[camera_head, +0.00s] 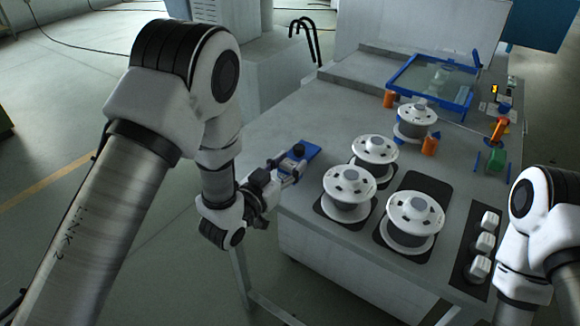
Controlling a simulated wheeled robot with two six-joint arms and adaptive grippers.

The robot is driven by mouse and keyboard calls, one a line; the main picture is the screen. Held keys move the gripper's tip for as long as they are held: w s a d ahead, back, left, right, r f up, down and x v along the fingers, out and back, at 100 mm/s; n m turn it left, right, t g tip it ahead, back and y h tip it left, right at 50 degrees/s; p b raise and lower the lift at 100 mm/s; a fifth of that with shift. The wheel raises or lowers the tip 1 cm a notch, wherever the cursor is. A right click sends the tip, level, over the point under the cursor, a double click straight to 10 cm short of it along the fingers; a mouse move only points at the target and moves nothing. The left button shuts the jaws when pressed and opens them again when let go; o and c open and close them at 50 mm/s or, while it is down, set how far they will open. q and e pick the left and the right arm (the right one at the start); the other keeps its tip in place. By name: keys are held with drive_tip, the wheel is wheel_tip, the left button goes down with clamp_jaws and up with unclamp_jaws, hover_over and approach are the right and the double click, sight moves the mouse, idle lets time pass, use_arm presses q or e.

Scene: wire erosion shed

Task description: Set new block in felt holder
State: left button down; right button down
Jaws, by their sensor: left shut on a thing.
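My left gripper (291,163) reaches in over the table's left edge, at a small blue holder or tray (310,149). It is shut on a small dark piece (299,150) at its fingertips. The piece appears over the blue surface; whether it touches that surface I cannot tell, and the fingers partly hide it. A dark felt-like strip (462,269) lies at the table's right front, with several white blocks (486,242) in a row on it. I cannot tell which of these is the felt holder. My right arm comes in at the right, and its gripper is out of view.
Several white wire spools stand on the grey table (297,204), including a front one (415,217) on a dark mat. A blue-framed clear tank (435,80) is at the back. Orange pieces (430,145) and a green piece (495,160) stand nearby. The table's left front is bare.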

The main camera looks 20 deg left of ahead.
use_arm(q)
drive_tip(key=shift+w+f, duration=0.1)
drive_tip(key=shift+f, duration=0.6)
drive_tip(key=shift+s, duration=0.2)
drive_tip(key=shift+f, duration=0.15)
drive_tip(key=c, duration=0.6)
unclamp_jaws()
drive_tip(key=shift+w, duration=0.15)
